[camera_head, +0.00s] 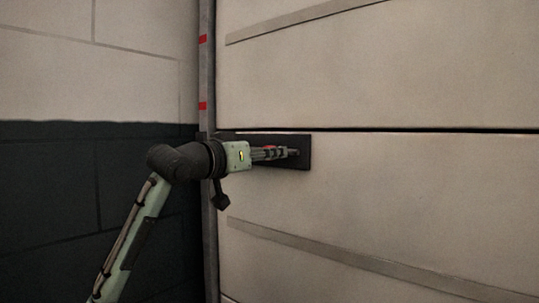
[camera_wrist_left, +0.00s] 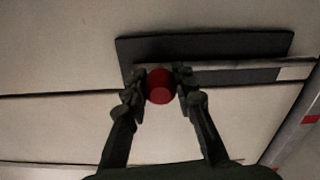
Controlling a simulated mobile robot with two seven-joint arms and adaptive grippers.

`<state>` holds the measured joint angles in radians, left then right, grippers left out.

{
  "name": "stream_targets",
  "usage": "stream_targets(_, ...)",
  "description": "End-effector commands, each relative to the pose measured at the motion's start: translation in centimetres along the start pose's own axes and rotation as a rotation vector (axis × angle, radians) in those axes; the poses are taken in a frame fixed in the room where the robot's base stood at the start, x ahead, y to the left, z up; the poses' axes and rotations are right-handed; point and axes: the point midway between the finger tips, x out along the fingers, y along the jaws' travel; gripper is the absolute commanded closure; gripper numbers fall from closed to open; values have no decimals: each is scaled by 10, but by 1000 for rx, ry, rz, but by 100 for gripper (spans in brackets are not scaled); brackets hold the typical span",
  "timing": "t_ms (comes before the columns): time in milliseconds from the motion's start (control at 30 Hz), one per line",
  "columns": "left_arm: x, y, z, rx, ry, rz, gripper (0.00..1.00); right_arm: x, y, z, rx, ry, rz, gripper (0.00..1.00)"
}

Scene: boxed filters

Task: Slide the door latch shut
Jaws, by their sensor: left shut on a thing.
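The latch is a dark plate (camera_head: 304,142) on the pale door, near the seam between two panels. In the left wrist view, the plate (camera_wrist_left: 205,42) carries a grey bolt bar (camera_wrist_left: 225,66) that runs toward the post. A red knob (camera_wrist_left: 159,92) sits at the bar's other end. My left gripper (camera_wrist_left: 160,78) is shut on the red knob, one finger on each side. In the head view my left gripper (camera_head: 292,153) lies in front of the plate and hides most of the bolt. Whether the bolt enters the post is unclear. My right gripper is not in view.
A grey post (camera_head: 207,70) with red marks stands along the door's left edge. The wall (camera_head: 95,75) left of it is pale above and dark below. Raised strips (camera_head: 300,20) cross the door above and below the latch. The door surface to the right is clear.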

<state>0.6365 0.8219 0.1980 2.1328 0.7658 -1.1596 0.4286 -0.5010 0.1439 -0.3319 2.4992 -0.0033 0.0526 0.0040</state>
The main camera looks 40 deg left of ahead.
Motion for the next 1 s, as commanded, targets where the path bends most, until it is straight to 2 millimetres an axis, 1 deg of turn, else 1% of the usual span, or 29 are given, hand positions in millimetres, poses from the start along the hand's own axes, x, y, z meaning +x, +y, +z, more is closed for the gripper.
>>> stream_targets(200,0,0,0,0,-1,1,100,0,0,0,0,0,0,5)
stream_targets(267,0,-4,0,-1,-2,0,100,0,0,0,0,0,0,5)
stream_targets(367,1,-21,-2,-2,-5,-4,100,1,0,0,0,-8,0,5)
stream_targets(500,1,-49,-7,-2,-4,-5,100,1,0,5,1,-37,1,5)
stream_targets(600,0,-61,-8,-2,-3,-3,100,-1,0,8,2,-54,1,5)
stream_targets(767,0,-65,-10,-1,0,-2,100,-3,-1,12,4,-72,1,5)
stream_targets(933,0,-66,-10,0,1,-5,100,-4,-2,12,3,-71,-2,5)
stream_targets(967,0,-66,-10,0,1,-5,72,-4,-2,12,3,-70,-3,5)
stream_targets(1000,0,-66,-11,0,1,-5,67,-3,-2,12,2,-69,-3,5)
